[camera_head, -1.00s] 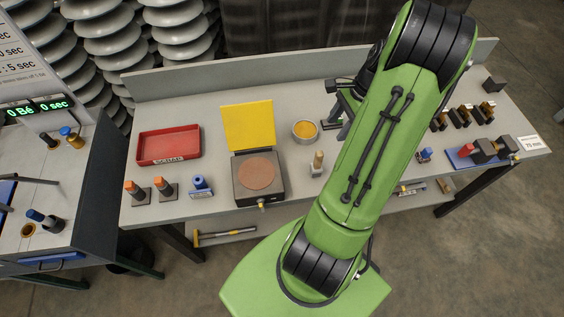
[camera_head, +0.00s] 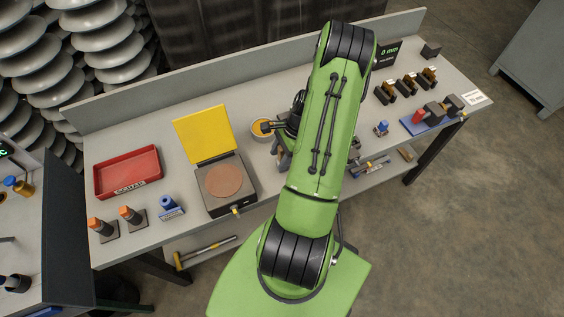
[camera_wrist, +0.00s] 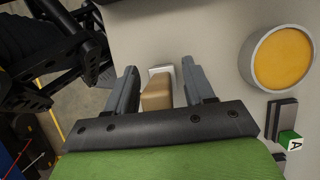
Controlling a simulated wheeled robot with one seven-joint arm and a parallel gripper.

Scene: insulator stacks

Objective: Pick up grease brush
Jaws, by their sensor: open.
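The grease brush (camera_wrist: 157,92) shows in the wrist view as a tan wooden handle with a pale piece at its far end. It lies between the two fingers of my gripper (camera_wrist: 163,82), which is open, with gaps seen beside the handle. I cannot tell how deep the handle sits between the fingers. In the head view my arm hides the brush and most of the gripper (camera_head: 283,150). The round cup of yellow-orange grease (camera_head: 260,131) is just left of the gripper there; it also shows at the right of the wrist view (camera_wrist: 283,58).
A hot plate (camera_head: 225,187) with an open yellow lid (camera_head: 203,134) stands left of the gripper. A red scrap tray (camera_head: 128,172) and orange-tipped posts are further left. Small fixtures and a blue-based stand (camera_head: 432,119) lie to the right. A green lettered block (camera_wrist: 290,140) is near the cup.

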